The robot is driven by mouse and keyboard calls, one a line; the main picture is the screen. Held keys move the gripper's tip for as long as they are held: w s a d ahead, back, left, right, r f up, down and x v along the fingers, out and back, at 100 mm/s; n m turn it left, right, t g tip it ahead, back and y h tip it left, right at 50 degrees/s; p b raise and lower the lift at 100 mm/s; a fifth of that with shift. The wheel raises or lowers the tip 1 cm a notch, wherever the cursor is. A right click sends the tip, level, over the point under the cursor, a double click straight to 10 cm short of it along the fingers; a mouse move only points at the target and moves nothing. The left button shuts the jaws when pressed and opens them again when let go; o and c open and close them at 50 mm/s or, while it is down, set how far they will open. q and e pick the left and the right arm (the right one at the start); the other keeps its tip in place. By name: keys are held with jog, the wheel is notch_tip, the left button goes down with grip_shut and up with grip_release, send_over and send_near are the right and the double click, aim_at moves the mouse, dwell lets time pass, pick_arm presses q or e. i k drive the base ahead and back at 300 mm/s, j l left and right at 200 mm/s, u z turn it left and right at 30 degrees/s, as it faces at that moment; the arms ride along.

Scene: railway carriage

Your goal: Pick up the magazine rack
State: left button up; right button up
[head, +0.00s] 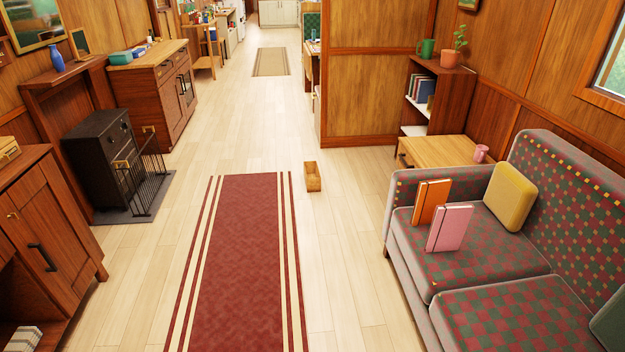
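A small open-topped wooden holder (313,184) stands on the pale plank floor, just beyond the far right corner of the red runner. It looks like the magazine rack, but it is small in the view and I cannot make out anything inside it. Neither of my grippers is in view.
A red striped runner (240,260) lies along the middle. A patterned sofa (470,262) with an orange book (431,203) and a pink book (449,228) stands right. A low wooden table (445,150) and shelf unit stand behind it. A black stove (100,150) and cabinets line the left.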

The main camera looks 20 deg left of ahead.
aim_at(311, 173)
jog(key=i+j+u, duration=0.3)
jog(key=i, duration=0.25)
jog(key=i+j+u, duration=0.25)
jog(key=i, duration=0.75)
jog(key=i+j+u, duration=0.3)
jog(key=i, duration=0.7)
jog(key=i+l+u, duration=0.1)
jog(key=i, duration=0.4)
jog(key=i+l+u, duration=0.1)
jog(key=i, duration=0.4)
jog(key=i+l+u, duration=0.1)
jog(key=i+l, duration=0.2)
jog(key=i, duration=0.2)
jog(key=i+l+u, duration=0.1)
jog(key=i+l, duration=0.15)
jog(key=i, duration=0.2)
